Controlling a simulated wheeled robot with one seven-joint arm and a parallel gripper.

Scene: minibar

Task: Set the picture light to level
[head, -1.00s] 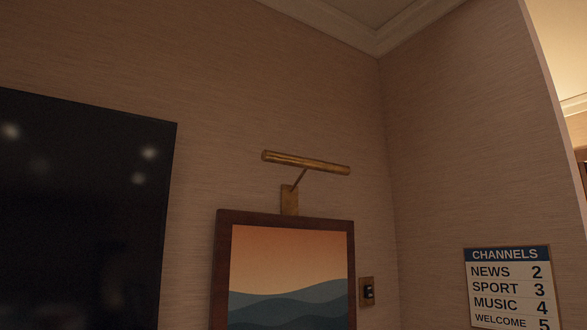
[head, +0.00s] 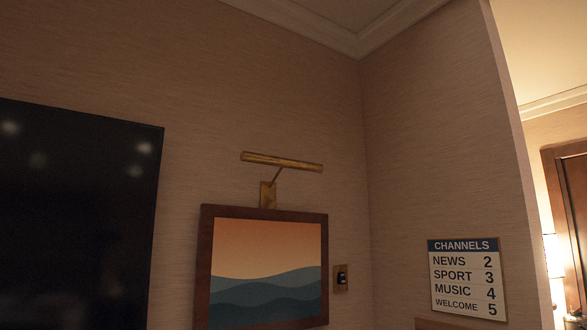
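The brass picture light (head: 282,162) is a slim tube on a short angled arm, above a framed picture (head: 265,268) of orange sky and blue hills. Its bracket (head: 268,194) is fixed to the wall just over the frame's top edge. In this view the tube slopes slightly down to the right; perspective makes its true tilt hard to tell. No glow shows from it. My gripper is not in the head view.
A dark television (head: 75,215) hangs on the left. A small brass wall plate with a dark knob or switch (head: 342,278) sits right of the picture. A channels sign (head: 467,279) is on the right wall. Beyond the wall edge is a lit room with a door (head: 570,215).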

